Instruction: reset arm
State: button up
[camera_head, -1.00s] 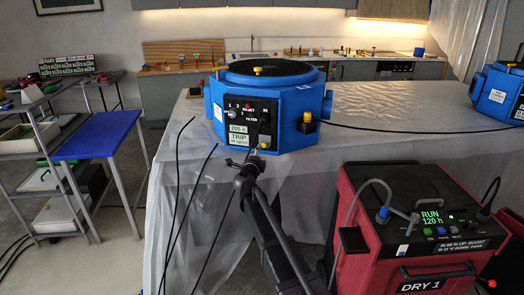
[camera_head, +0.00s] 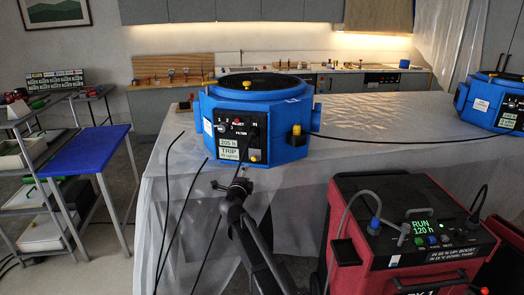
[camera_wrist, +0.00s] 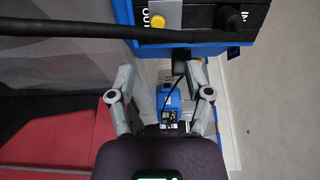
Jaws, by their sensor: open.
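My gripper (camera_head: 231,186) is in front of and below the front panel of the blue drying unit (camera_head: 283,145) on the covered table. In the wrist view its two fingers (camera_wrist: 160,76) are spread apart with nothing held between them. The blue unit's lower edge (camera_wrist: 185,48) shows at the top of that view, with a yellow knob and a black plug. In the head view the unit's panel reads TRIP. My arm reaches up from the bottom of the picture.
A red dryer (camera_head: 398,240) with a green RUN display stands at right, close to my arm. A black cable (camera_wrist: 90,33) crosses the wrist view above the fingers. A second blue unit (camera_head: 488,101) sits on the table (camera_head: 375,112) at right. A blue-topped stand (camera_head: 85,150) is at left.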

jog(key=s+d+f+n+g+p, duration=0.3)
jog(key=s+d+n+g, duration=0.3)
jog(key=s+d, duration=0.4)
jog(key=s+d+f+n+g+y+p, duration=0.1)
jog(key=s+d+f+n+g+p, duration=0.1)
jog(key=s+d+n+g, duration=0.4)
jog(key=s+d+f+n+g+y+p, duration=0.1)
jog(key=s+d+f+n+g+p, duration=0.2)
jog(key=s+d, duration=1.1)
jog(key=f+n+g, duration=0.2)
jog(key=n+g, duration=0.1)
jog(key=n, duration=0.1)
jog(key=shift+s+p, duration=0.35)
dwell(0.3)
